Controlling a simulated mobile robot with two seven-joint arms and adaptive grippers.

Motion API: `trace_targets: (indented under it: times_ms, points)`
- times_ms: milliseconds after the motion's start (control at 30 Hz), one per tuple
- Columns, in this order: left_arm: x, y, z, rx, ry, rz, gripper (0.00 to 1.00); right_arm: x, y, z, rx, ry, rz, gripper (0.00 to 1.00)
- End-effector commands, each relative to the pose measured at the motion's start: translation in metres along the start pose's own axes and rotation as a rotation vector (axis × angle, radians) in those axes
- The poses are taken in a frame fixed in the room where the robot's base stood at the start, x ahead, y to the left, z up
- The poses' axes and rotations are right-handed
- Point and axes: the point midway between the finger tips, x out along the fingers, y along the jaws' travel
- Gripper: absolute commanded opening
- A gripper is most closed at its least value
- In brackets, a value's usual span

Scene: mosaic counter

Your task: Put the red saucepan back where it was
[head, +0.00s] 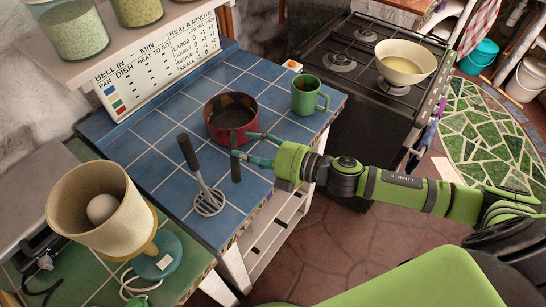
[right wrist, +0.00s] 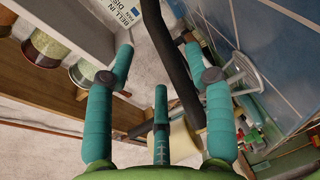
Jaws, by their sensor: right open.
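The red saucepan (head: 228,117) sits upright on the blue tiled counter (head: 150,168), its dark inside showing. Its black handle (head: 236,172) points toward the front of the counter. My right gripper (head: 241,145) reaches in from the right, its teal fingers open at the handle close to the pan. In the right wrist view, a dark bar that looks like the handle (right wrist: 178,72) runs between the two open fingers (right wrist: 159,54), nearer the right one. Whether either finger touches it I cannot tell. My left gripper is not in view.
A masher (head: 208,200) lies left of the handle. A green mug (head: 306,97) stands right of the pan. The stove (head: 347,85) holds a cream bowl (head: 403,65). A sign board (head: 160,55) stands behind. A cream-and-teal appliance (head: 100,205) is at front left.

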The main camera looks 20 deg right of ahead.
Motion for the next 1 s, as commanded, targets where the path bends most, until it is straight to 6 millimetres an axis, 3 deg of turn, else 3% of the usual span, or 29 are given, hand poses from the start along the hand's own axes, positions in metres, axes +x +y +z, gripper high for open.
trace_targets:
  times_ms: [33, 200, 400, 633, 1000]
  points:
    - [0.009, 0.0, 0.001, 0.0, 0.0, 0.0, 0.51, -0.013, -0.007, -0.001, -0.001, 0.001, -0.006, 0.54]
    - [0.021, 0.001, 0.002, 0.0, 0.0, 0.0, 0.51, -0.042, -0.006, -0.001, 0.001, 0.001, -0.005, 0.54]
    - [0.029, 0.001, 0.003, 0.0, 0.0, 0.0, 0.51, -0.063, -0.004, 0.0, 0.004, -0.001, -0.002, 0.54]
    - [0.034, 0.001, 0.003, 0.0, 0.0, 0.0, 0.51, -0.074, -0.001, -0.001, 0.001, 0.002, 0.0, 0.54]
    - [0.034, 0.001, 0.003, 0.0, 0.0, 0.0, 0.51, -0.076, 0.0, -0.001, -0.001, 0.003, 0.0, 0.54]
